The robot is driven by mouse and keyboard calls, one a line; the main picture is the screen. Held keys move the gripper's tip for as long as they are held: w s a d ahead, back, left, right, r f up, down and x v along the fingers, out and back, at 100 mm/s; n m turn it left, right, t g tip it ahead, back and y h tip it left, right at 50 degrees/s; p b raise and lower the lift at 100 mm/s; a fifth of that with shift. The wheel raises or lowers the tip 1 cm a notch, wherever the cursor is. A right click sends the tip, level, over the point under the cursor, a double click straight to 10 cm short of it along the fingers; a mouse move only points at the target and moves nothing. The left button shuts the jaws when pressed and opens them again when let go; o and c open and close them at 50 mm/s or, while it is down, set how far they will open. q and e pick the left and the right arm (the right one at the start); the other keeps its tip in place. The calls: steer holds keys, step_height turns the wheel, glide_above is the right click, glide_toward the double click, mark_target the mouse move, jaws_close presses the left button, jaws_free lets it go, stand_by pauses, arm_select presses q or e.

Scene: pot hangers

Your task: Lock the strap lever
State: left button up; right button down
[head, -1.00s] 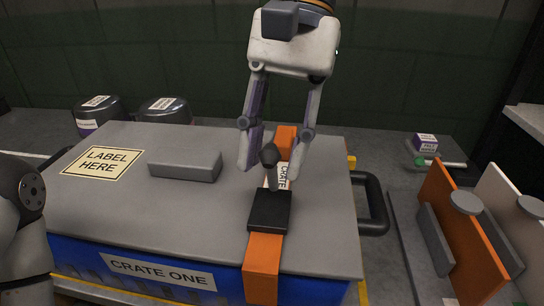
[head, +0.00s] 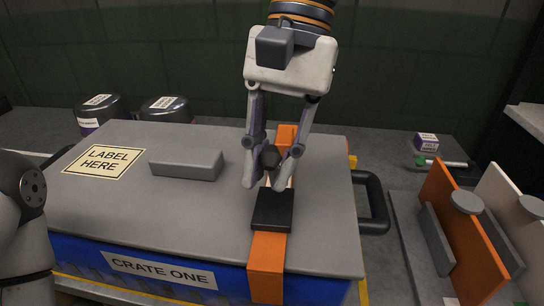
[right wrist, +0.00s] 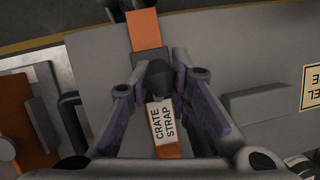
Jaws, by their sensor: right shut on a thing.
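The orange strap (head: 267,268) runs over the grey lid of the crate (head: 130,205) and down its blue front. A black buckle (head: 271,208) sits on the strap near the front edge. The strap lever (head: 270,156), with a dark round knob, stands up behind the buckle. My right gripper (head: 266,184) reaches down from above and is shut on the lever, a finger on each side. In the right wrist view the knob (right wrist: 159,73) lies between the fingers, over a white CRATE STRAP label (right wrist: 163,121). My left gripper is out of view.
A grey raised block (head: 186,165) and a yellow label (head: 104,161) lie on the lid to the left. A dark handle (head: 378,203) sticks out at the crate's right side. An orange upright panel (head: 459,235) stands further right. Pots (head: 98,115) stand behind.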

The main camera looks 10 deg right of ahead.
steer(key=shift+s+a+f+t, duration=0.15)
steer(key=shift+s+f+t, duration=0.15)
steer(key=shift+s+t, duration=0.45)
steer(key=t, duration=0.1)
steer(key=f+t+h, duration=0.1)
steer(key=t, duration=0.1)
steer(key=shift+s+a+f, duration=0.1)
steer(key=shift+s+a, duration=0.1)
steer(key=shift+s, duration=0.2)
steer(key=shift+s+a+f+t+h, duration=0.1)
steer(key=shift+s+f+t+h, duration=0.25)
steer(key=shift+t, duration=0.5)
steer(key=shift+f, duration=0.15)
